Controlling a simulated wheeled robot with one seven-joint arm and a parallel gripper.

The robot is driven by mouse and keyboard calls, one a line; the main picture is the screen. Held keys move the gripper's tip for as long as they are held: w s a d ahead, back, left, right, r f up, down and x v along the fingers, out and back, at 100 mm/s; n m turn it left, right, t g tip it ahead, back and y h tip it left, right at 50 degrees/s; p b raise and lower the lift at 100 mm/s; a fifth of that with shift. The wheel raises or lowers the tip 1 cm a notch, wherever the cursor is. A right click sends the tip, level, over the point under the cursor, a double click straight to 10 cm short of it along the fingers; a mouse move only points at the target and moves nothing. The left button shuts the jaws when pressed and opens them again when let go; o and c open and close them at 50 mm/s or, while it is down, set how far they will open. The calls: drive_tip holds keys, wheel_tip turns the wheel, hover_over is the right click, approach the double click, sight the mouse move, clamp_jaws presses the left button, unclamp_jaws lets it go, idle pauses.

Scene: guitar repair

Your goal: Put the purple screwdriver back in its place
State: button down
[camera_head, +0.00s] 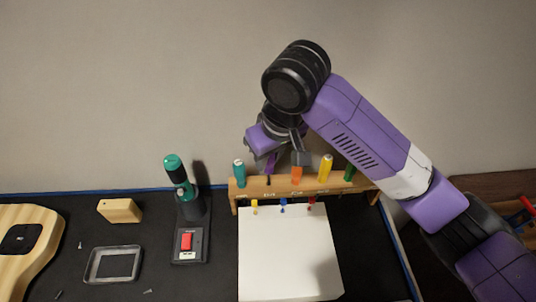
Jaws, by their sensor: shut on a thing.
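The purple screwdriver (270,164) is held handle up, slightly tilted, at the wooden rack (304,188). Its dark shaft points down at the rack between the teal screwdriver (239,173) and the orange screwdriver (297,174). I cannot tell whether its tip is in a slot or just above or in front of the rack. My gripper (276,158) reaches down from above and is shut on the purple screwdriver. The gripper and wrist partly hide the handle and the fingertips.
A yellow screwdriver (325,168) and a green screwdriver (350,171) stand to the right in the rack. A white sheet (288,255) lies in front. A black device with a red switch (187,241), a wooden block (120,210), a tray (113,264) and a guitar body (42,232) are left.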

drive_tip(key=shift+f, duration=0.9)
drive_tip(key=shift+f+b, duration=0.75)
drive_tip(key=shift+f, duration=0.75)
drive_tip(key=c, duration=1.2)
unclamp_jaws()
drive_tip(key=shift+o, duration=0.2)
